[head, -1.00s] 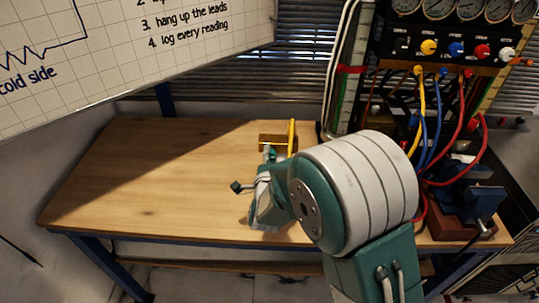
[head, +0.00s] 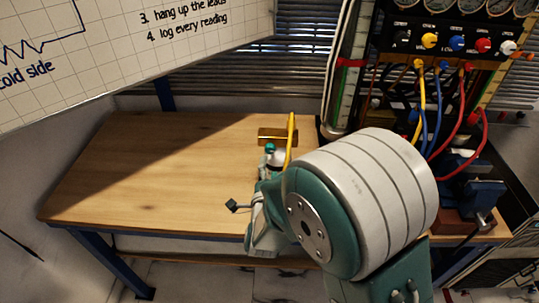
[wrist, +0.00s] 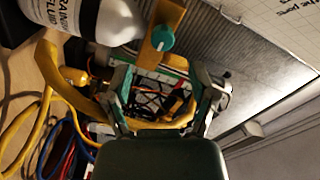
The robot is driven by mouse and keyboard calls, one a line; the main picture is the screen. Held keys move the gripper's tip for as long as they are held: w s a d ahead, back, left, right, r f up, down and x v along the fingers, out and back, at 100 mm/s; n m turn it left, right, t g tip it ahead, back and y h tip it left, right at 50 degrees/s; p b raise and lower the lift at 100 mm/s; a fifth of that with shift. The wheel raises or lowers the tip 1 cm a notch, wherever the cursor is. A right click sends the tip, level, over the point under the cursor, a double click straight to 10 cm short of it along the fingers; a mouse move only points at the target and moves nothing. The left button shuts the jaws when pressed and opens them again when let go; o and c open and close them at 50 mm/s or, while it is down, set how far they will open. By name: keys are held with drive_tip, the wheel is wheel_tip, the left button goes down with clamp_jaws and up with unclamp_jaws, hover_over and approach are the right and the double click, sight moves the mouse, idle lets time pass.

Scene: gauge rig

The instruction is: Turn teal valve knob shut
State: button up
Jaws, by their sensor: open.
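The teal valve knob (wrist: 160,39) is round with a pale pointer mark. In the wrist view it sits on a brass bracket (wrist: 166,18), above the gap between my fingers. In the head view the knob (head: 270,148) shows small, just in front of a brass block (head: 278,136). My gripper (wrist: 163,85) is open and empty, and its two fingers are apart from the knob. In the head view my own arm hides most of the gripper.
A yellow hoop-like tube (wrist: 42,105) curves nearby. The gauge panel (head: 455,42) with coloured leads stands right. The left of the wooden bench (head: 150,180) is clear.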

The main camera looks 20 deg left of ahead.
drive_tip(key=v, duration=0.4)
drive_tip(key=shift+s+d, duration=0.1)
drive_tip(key=shift+s, duration=0.15)
drive_tip(key=w+d+r+n+g, duration=0.1)
drive_tip(key=d+r+n+g, duration=0.6)
drive_tip(key=d, duration=0.6)
drive_tip(key=s+d+r+n+g+h, duration=0.1)
drive_tip(key=s+d+r+g+h, duration=0.1)
drive_tip(key=s+d, duration=0.6)
drive_tip(key=s+d+r+n+g+h, duration=0.2)
drive_tip(key=s+d+g, duration=0.1)
drive_tip(key=s+d, duration=0.5)
drive_tip(key=shift+s+d+r, duration=0.2)
drive_tip(key=shift+s+r, duration=0.15)
drive_tip(key=shift+s, duration=0.1)
